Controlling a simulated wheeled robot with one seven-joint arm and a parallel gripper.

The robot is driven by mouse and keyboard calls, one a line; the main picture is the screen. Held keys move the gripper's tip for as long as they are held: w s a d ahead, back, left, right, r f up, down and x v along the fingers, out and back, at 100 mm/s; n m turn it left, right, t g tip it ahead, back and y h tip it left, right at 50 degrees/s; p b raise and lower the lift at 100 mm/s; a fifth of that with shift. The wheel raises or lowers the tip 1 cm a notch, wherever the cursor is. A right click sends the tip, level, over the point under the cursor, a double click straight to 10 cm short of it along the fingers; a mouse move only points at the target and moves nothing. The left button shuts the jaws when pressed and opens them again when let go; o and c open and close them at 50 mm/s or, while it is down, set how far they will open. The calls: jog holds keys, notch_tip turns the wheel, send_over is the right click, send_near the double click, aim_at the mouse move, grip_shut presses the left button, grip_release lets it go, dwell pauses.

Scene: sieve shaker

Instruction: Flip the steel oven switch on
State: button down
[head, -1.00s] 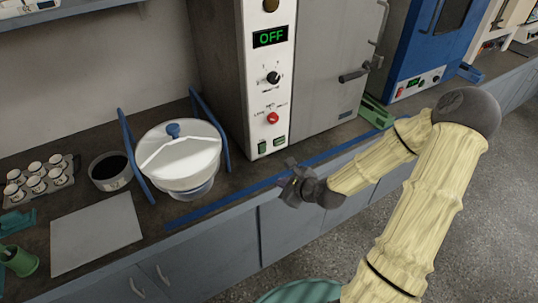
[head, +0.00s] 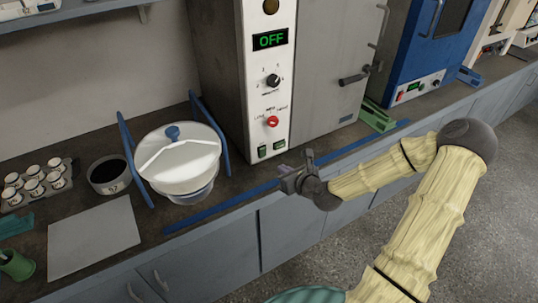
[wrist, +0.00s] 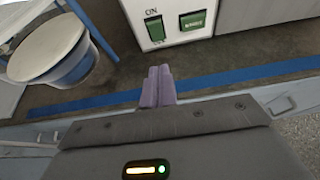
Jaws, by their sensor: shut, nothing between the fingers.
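The steel oven (head: 330,70) stands on the counter with a white control panel, and its display (head: 270,40) reads OFF. Two green switches sit low on the panel: a left one (head: 262,151) and a right one (head: 279,145). In the wrist view the left switch (wrist: 156,29) has "ON" printed above it, and the right switch (wrist: 193,20) bears small lettering that I cannot read. My gripper (head: 284,172) is in front of the panel near the counter's front edge, below the switches and apart from them. In the wrist view its fingers (wrist: 158,86) are together and empty.
A white lidded pot (head: 180,160) between blue side bars stands left of the oven. A black knob (head: 273,80) and a red button (head: 272,121) sit higher on the panel. A blue strip (head: 222,207) runs along the counter edge. A blue oven (head: 425,50) stands right.

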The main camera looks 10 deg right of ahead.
aim_at(263, 151)
jog(key=x, duration=0.6)
jog(key=shift+a, duration=0.1)
jog(key=w, duration=0.2)
jog(key=w+a+r+p, duration=0.1)
jog(key=shift+w, duration=0.55)
jog(key=shift+r, duration=0.1)
